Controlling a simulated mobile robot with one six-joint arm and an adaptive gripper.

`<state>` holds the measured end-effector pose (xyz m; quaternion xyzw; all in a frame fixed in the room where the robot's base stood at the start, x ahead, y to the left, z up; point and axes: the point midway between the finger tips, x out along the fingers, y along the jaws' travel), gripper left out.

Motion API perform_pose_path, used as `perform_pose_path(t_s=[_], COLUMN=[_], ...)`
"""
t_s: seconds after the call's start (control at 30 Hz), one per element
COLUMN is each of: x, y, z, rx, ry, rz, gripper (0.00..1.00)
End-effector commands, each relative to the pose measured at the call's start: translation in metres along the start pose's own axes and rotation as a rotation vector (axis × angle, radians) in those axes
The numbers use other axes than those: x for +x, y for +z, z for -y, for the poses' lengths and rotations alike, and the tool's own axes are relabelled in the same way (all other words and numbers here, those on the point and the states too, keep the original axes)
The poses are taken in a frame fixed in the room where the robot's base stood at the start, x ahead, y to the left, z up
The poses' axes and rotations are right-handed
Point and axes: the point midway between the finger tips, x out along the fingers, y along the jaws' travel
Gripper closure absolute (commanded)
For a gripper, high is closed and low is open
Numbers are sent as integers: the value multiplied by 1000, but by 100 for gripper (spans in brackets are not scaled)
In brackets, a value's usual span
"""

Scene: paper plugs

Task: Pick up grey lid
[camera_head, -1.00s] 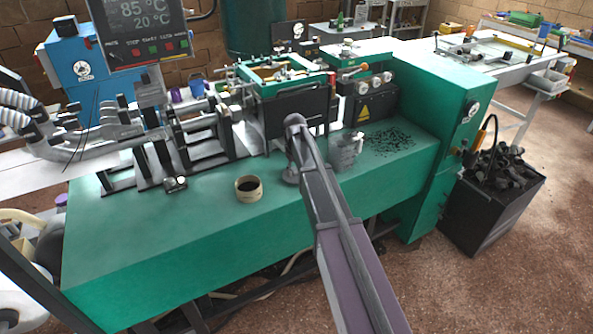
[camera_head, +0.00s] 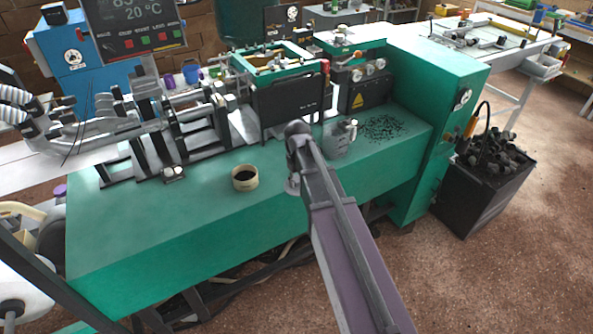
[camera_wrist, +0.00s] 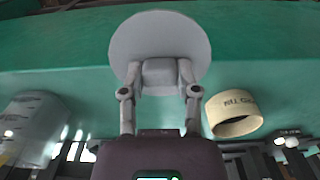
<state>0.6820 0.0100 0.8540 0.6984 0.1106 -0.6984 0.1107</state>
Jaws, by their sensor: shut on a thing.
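The grey lid (camera_wrist: 160,33) is a round, flat disc with a block-like knob on it. In the wrist view, my gripper (camera_wrist: 159,74) is shut on the knob, with one finger on each side. In the head view, the lid (camera_head: 292,187) shows only in part beside my arm, over the green bench; my arm hides the rest. The exact gap between lid and bench cannot be told.
A clear measuring jug (camera_head: 338,140) stands behind my arm. Dark pellets (camera_head: 385,128) lie to its right. Machine parts line the back.

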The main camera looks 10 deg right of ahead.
Motion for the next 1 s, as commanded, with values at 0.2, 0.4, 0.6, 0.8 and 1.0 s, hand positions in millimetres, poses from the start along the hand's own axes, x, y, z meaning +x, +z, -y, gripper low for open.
perform_pose_path(t_s=[0.2, 0.4, 0.6, 0.8, 1.0], x=[-1, -1, -1, -1, -5], y=[12, 12, 12, 12, 5], z=[4, 4, 4, 4, 7], rx=[0, 0, 1, 1, 3], ry=[0, 0, 0, 0, 0], rz=[0, 0, 0, 0, 0], gripper=[73, 73, 73, 73, 73])
